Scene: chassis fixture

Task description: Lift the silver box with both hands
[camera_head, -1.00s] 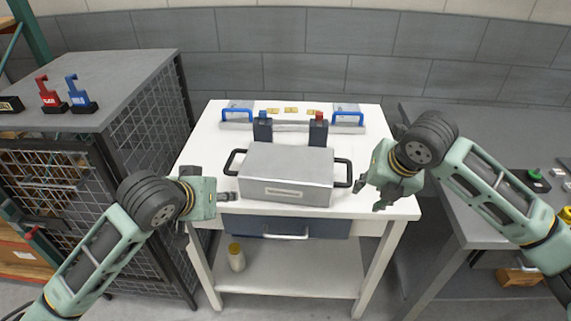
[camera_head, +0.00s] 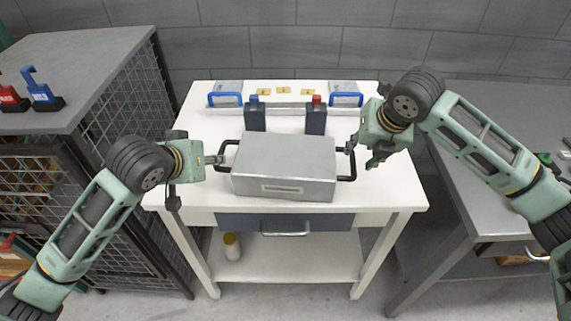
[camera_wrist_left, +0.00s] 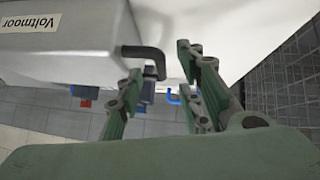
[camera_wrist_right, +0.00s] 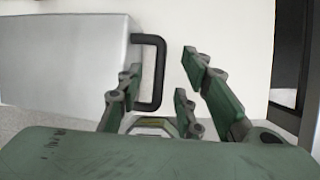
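The silver box (camera_head: 284,160) sits on the white table, with a black handle at each end. The left handle (camera_head: 226,150) and right handle (camera_head: 348,165) stick out sideways. My left gripper (camera_head: 219,160) is at the left handle; in the left wrist view its fingers (camera_wrist_left: 160,65) are apart, with the handle's bend (camera_wrist_left: 150,55) reaching toward the gap. My right gripper (camera_head: 357,154) is at the right handle; in the right wrist view its fingers (camera_wrist_right: 162,75) are apart, with the handle (camera_wrist_right: 158,70) between them. Neither gripper is visibly closed on its handle.
The white table (camera_head: 390,195) also bears two dark upright blocks (camera_head: 316,116) just behind the box and blue-handled pieces (camera_head: 225,98) at the back. A mesh cabinet (camera_head: 85,45) stands left, a grey bench (camera_head: 490,110) right. A bottle (camera_head: 231,246) stands on the lower shelf.

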